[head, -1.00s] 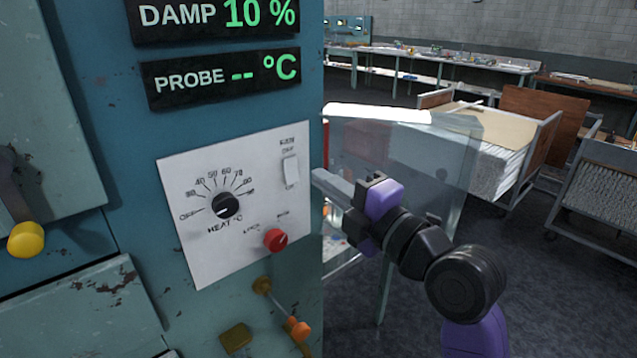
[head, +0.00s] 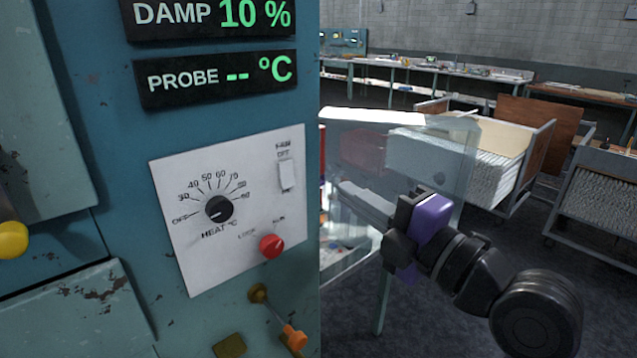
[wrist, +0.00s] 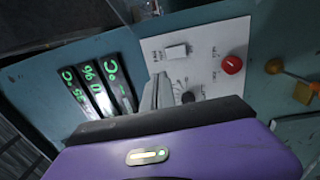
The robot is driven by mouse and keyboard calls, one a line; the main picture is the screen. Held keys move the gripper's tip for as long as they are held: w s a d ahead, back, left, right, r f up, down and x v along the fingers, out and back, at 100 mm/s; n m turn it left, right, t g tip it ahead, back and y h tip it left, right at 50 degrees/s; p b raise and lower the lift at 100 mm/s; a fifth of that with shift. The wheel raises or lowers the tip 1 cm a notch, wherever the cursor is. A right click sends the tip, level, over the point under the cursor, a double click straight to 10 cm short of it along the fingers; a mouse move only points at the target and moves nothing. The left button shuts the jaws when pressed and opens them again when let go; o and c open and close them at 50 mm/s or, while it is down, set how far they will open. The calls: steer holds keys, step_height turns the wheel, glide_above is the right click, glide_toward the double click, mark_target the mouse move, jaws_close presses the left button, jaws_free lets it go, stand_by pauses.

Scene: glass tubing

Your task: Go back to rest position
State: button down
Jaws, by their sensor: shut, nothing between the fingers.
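My gripper (head: 345,188) is shut and empty. In the head view it hangs in the air to the right of the blue cabinet (head: 100,130), in front of a clear panel (head: 450,150). Its fingers point left towards the cabinet edge and do not appear to touch it. The wrist view shows the closed grey fingers (wrist: 160,88), with the white control plate (wrist: 205,52) beyond them. The fingers hide part of the dial scale there.
The control plate (head: 250,230) carries a black heat knob (head: 219,208), a white fan switch (head: 287,174) and a red knob (head: 271,246). A hanging orange piece (head: 294,338) is below. Carts (head: 470,160) stand behind my arm. Dark floor lies open at the lower right.

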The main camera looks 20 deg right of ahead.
steer(key=d+r+m+t+h, duration=0.3)
steer(key=d+m+h, duration=0.15)
steer(key=m, duration=0.45)
steer(key=s+d+f+m+h, duration=0.2)
steer(key=s+f+m+h, duration=0.3)
steer(key=f+m, duration=0.4)
steer(key=s+a+f+m+g+y, duration=0.1)
steer(key=s+a+f+g+y, duration=0.1)
steer(key=s+f, duration=0.9)
steer(key=s+a+f+m+g+y, duration=0.1)
steer(key=s+a+f+g, duration=0.3)
steer(key=s+f, duration=0.7)
steer(key=s+a+m, duration=0.1)
steer(key=s+a, duration=0.1)
steer(key=s, duration=0.6)
steer(key=shift+m+y, duration=0.3)
steer(key=shift+y, duration=0.05)
